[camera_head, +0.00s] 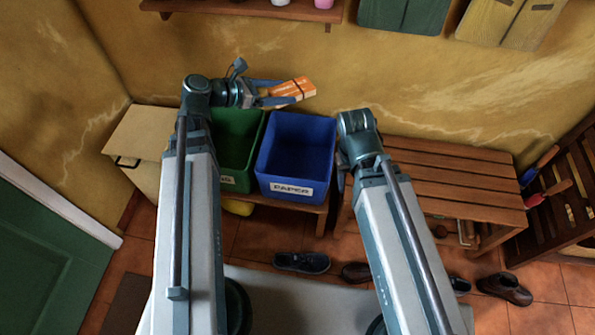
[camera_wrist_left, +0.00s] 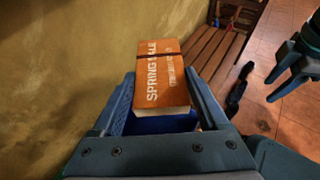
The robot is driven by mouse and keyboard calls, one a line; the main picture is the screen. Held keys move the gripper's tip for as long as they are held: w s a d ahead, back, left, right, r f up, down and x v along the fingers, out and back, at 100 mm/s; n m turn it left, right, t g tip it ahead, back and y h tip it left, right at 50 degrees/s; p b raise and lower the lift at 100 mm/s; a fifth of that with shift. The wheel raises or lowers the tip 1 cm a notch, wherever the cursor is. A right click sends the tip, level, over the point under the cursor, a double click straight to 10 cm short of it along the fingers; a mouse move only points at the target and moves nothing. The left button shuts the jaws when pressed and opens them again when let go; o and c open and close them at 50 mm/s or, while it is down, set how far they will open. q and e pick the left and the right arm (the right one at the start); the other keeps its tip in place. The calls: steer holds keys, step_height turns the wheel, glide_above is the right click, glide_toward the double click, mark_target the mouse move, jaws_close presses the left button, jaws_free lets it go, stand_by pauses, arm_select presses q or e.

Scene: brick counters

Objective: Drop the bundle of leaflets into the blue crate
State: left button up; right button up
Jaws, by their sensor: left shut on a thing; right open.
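The bundle of leaflets (camera_head: 294,91) is an orange block with a dark band around it. My left gripper (camera_head: 276,95) is shut on it and holds it up above the back of the blue crate. In the left wrist view the bundle (camera_wrist_left: 160,75) lies between the two fingers and shows the words "SPRING SALE". The blue crate (camera_head: 292,188) has a "PAPER" label on its front and stands on a low wooden bench; its inside looks empty where I can see it. My right gripper (camera_head: 345,175) is beside the crate's right side, its fingers mostly hidden behind my own arm.
A green crate (camera_head: 238,150) stands directly left of the blue one, partly behind my left arm. A slatted wooden bench (camera_head: 455,180) is on the right. Shoes (camera_head: 302,262) lie on the tiled floor. The yellow wall is close behind the crates.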

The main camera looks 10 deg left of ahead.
arm_select(q)
steer(key=w+f+b, duration=0.3)
steer(key=f+b, duration=0.9)
steer(key=f, duration=0.1)
steer(key=w+f+b, duration=0.4)
steer(key=f+b, duration=0.8)
steer(key=f, duration=0.1)
steer(key=shift+a+f+n+y, duration=0.3)
steer(key=shift+a+f, duration=0.05)
steer(key=shift+f, duration=0.05)
steer(key=shift+b, duration=0.3)
step_height(320, 180, down, 6)
steer(key=b, duration=0.5)
steer(key=shift+b, duration=0.4)
steer(key=o, duration=1.2)
steer(key=shift+o, duration=0.2)
